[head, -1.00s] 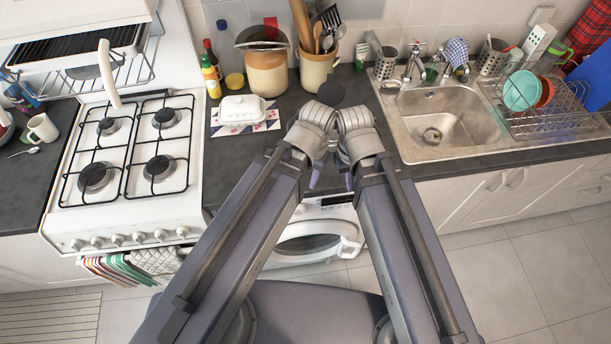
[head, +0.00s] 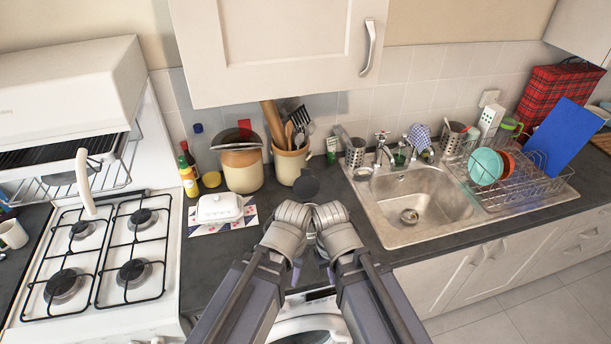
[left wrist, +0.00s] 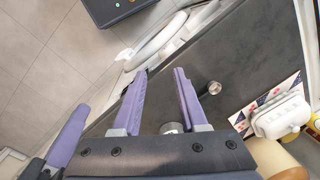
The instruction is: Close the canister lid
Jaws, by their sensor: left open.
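The canister (head: 243,178) is cream with a brown upper part and stands on the dark counter against the tiled wall. Its grey lid (head: 236,138) is tilted up and open. Part of the canister seems to show at the lower right of the left wrist view. My left gripper (left wrist: 160,80) is open and empty over the counter, apart from the canister, nearer to me and to its right. Its fingers are mostly hidden by my wrist in the head view.
A white butter dish (head: 219,208) sits in front. Bottles (head: 188,178) stand left. A wall cupboard (head: 280,45) hangs above. The sink (head: 430,200) is right.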

